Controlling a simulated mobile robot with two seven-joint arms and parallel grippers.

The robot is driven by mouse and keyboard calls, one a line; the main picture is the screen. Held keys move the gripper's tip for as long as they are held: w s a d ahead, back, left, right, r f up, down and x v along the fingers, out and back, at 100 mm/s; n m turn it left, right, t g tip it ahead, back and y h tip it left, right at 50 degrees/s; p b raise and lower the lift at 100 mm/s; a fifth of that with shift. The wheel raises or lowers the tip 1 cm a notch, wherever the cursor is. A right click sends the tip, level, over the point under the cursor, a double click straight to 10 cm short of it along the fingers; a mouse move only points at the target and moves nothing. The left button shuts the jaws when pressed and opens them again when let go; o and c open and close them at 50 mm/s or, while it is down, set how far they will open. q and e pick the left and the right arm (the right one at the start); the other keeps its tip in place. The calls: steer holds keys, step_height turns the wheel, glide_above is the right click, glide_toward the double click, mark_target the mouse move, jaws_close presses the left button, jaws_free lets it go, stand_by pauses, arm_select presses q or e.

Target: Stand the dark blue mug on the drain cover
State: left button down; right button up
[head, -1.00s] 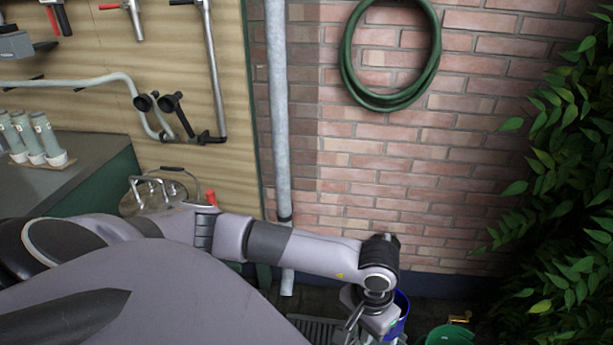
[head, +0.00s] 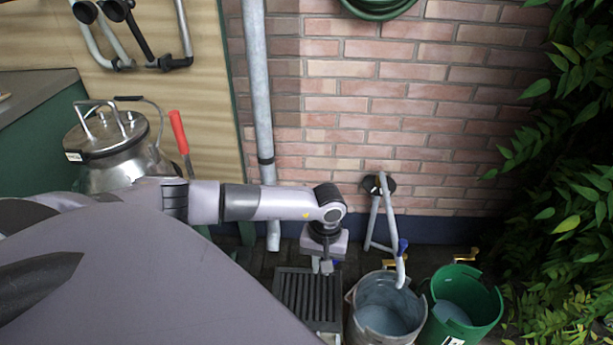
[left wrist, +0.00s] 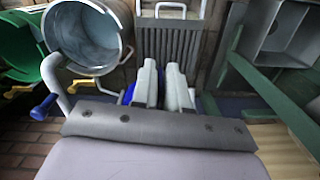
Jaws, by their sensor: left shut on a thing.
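My left gripper (head: 325,265) is at the end of the arm that comes in from the left. It is over the far edge of the drain cover (head: 301,294), a dark slatted grate. The fingers point down. The dark blue mug (head: 337,262) is held in it and almost wholly hidden behind the gripper. In the left wrist view, bits of blue mug (left wrist: 128,94) show beside and between the two fingers (left wrist: 162,85), with the drain cover (left wrist: 170,42) beyond. I cannot tell the mug's tilt or its height over the grate. My right gripper is not in view.
A grey metal bucket (head: 387,318) and a green bucket (head: 478,303) stand right of the grate. A pipe with a blue-handled tap (head: 402,248) hangs over the grey bucket. A downpipe (head: 259,110) and brick wall (head: 370,100) stand behind. A metal churn (head: 118,160) is at left.

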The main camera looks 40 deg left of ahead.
arm_select(q)
steer(key=w+a+f+n+b, duration=0.1)
steer(key=a+f+n+b, duration=0.1)
steer(key=a+f+b, duration=0.3)
steer(key=a+f+n+b, duration=0.1)
steer(key=f+b, duration=0.2)
steer(key=f, duration=0.4)
steer(key=m+b, duration=0.1)
steer(key=b, duration=0.4)
glide_above(305, 315)
step_height(305, 315, down, 9)
step_height(305, 315, down, 7)
steer(key=b, duration=0.3)
steer(key=shift+d+r, duration=0.1)
steer(key=shift+r, duration=0.1)
step_height(305, 315, down, 4)
steer(key=shift+r+b, duration=0.25)
steer(key=shift+b, duration=0.85)
steer(key=shift+f, duration=0.3)
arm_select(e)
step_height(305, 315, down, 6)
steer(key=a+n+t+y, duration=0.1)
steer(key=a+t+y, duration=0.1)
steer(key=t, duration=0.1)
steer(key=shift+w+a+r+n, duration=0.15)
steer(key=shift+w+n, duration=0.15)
